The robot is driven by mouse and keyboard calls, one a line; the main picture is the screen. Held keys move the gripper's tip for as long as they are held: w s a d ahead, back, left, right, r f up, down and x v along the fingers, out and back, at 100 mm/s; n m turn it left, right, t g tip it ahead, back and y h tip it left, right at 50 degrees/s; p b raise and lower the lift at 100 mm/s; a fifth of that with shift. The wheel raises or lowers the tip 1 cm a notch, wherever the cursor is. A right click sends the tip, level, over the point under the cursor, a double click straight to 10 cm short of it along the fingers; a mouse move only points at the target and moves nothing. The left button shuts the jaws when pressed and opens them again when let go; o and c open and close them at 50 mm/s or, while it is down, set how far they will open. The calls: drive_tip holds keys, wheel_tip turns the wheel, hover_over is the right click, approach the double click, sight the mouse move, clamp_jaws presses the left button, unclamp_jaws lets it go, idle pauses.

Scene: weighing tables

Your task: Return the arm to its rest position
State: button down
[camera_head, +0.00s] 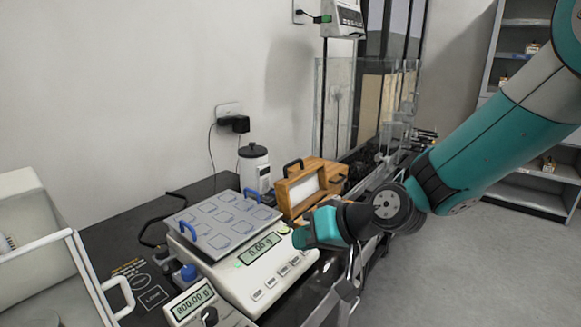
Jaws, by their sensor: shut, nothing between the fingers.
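My arm (476,150) reaches in from the upper right, with its teal and black wrist in front of the table's right edge. My gripper (347,290) hangs below the wrist, beside the front right edge of the table. It is shut and empty. Its fingertips are small and partly lost against the table frame behind.
A grey tray with blue handles (215,222) lies on the scale. A wooden box (305,188) and a white canister (254,167) stand behind. A white-framed enclosure (35,245) is at the left, a glass case (335,110) farther back, shelves (535,120) at the right. Floor at lower right is clear.

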drive_tip(key=s+d+r+n+g+h+p, duration=0.1)
drive_tip(key=s+d+r, duration=0.2)
drive_tip(key=s, duration=0.4)
drive_tip(key=s+d+r+n+g+h+p, duration=0.1)
drive_tip(key=s+d+r, duration=0.3)
drive_tip(key=s, duration=0.4)
drive_tip(key=s+d+r+g+h+p, duration=0.1)
drive_tip(key=s+d+r+g+h, duration=0.2)
drive_tip(key=s+d, duration=0.2)
drive_tip(key=s, duration=0.3)
drive_tip(key=shift+s+d+r+n, duration=0.15)
drive_tip(key=shift+d+r+n, duration=0.15)
drive_tip(key=shift+d+n, duration=0.1)
